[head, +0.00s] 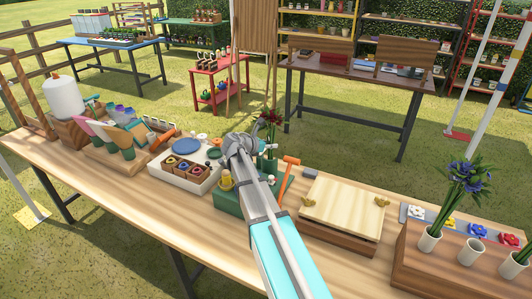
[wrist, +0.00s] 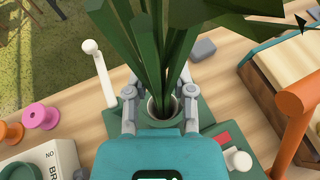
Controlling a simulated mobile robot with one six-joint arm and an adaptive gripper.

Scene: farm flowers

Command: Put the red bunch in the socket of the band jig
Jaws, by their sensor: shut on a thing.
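The red bunch shows in the head view as dark red flowers (head: 269,118) on green stems, upright beyond the end of my arm. In the wrist view its thick green stems (wrist: 163,50) run down between the fingers of my gripper (wrist: 160,94), which is shut on them. The band jig is a green block (head: 229,204) with an orange lever (head: 287,174); the lever also shows at the right of the wrist view (wrist: 296,110). The jig's round socket (wrist: 153,117) lies directly below the stems. The stem ends appear within its rim, but their depth is hidden.
A wooden press or board (head: 342,206) stands right of the jig. A white tray (head: 170,176) with spools is to the left. A wooden block with white cups (head: 430,240), one holding blue flowers (head: 466,176), stands at the far right.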

